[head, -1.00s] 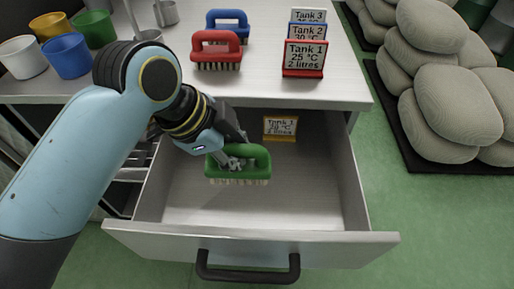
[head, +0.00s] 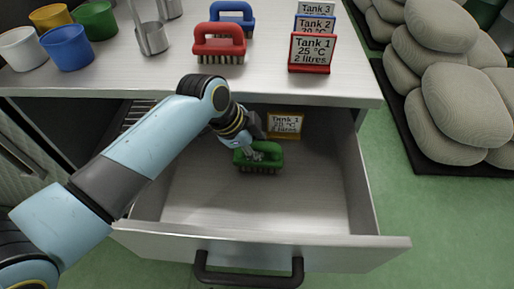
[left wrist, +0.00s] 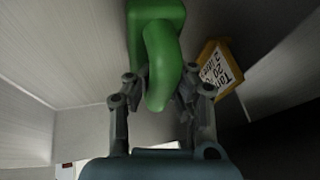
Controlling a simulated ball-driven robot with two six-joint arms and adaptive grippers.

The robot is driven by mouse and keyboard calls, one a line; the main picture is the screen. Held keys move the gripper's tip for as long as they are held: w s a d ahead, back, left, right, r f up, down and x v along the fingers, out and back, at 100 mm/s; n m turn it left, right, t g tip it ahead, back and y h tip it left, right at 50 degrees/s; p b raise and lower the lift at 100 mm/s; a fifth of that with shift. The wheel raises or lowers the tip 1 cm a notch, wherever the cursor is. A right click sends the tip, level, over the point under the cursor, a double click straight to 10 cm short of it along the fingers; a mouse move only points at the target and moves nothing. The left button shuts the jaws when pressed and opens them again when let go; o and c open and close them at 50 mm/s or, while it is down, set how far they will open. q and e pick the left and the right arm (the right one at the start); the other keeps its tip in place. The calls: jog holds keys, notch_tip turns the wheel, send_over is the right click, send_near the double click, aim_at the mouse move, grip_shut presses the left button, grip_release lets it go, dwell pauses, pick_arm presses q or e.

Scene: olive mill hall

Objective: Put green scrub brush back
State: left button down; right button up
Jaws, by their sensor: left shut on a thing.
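The green scrub brush (head: 259,157) is inside the open drawer (head: 310,200), toward its back, bristles down. My left gripper (head: 256,150) is shut on its handle from above. The bristles are at or close to the drawer floor; I cannot tell whether they touch. In the left wrist view the green brush (left wrist: 160,50) shows between the two fingers of my left gripper (left wrist: 160,88). My right gripper is not in view.
A yellow-framed sign (head: 286,124) stands in the drawer behind the brush. A red brush (head: 219,44), a blue brush (head: 233,14), tank signs (head: 311,53) and coloured cups (head: 68,52) stand on the counter. The drawer's front and right side are empty. Stacked sacks (head: 455,110) are at right.

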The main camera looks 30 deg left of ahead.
pick_arm(q)
jog(key=shift+f, duration=0.25)
jog(key=shift+f, duration=0.15)
jog(key=c, duration=1.2)
grip_release()
jog(key=p+v, duration=0.2)
jog(key=v, duration=1)
